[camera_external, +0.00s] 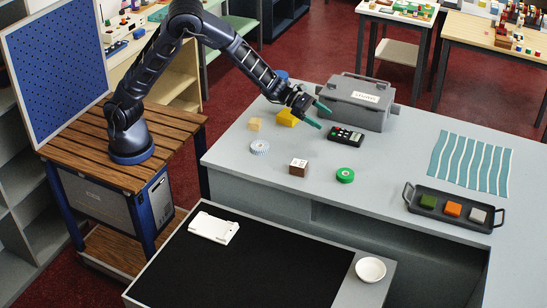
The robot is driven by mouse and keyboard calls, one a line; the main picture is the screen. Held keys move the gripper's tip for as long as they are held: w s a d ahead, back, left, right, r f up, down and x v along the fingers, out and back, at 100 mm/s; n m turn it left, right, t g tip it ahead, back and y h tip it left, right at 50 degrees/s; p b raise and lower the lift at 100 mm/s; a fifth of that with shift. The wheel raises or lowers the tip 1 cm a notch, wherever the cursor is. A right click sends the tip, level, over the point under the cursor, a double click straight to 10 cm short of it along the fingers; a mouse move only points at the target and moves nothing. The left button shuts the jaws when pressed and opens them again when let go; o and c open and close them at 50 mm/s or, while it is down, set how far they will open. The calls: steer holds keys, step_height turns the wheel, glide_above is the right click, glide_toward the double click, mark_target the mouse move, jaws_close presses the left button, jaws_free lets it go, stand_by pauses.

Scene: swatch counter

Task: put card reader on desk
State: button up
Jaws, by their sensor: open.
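A black handheld device with coloured keys, which looks like the card reader (346,136), lies on the grey counter (230,160) in front of a grey case. My gripper (318,115) is just to its upper left, with its teal fingers spread apart and nothing between them. The gripper appears above the counter; its exact height is hard to tell. A lower desk-like surface with a black top (250,270) stands in front of the counter.
The grey case (360,100) stands close behind the card reader. Yellow blocks (287,117), a green tape roll (345,175), a brown cube (299,168) and a tray (445,207) are on the counter. A white device (213,228) and bowl (370,269) are below; the black top's middle is clear.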

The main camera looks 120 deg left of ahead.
mark_target(346, 133)
steer(key=shift+w+f, duration=0.4)
steer(key=shift+w, duration=0.1)
steer(key=shift+x, duration=4.9)
steer(key=shift+r, duration=0.15)
steer(key=shift+w, duration=0.1)
steer(key=c, duration=1.4)
steer(key=shift+o, duration=0.2)
steer(key=shift+r, duration=0.1)
step_height(346, 133, up, 19)
steer(key=w+d+f, duration=0.1)
steer(key=d+f, duration=0.4)
steer(key=d, duration=0.5)
steer(key=w+d+f, duration=0.1)
steer(key=d+f, duration=0.4)
steer(key=d, duration=0.5)
steer(key=d+f, duration=0.5)
steer(key=d, duration=0.5)
steer(key=shift+w+d+f, duration=0.15)
steer(key=shift+w+f, duration=0.15)
steer(key=shift+w, duration=0.1)
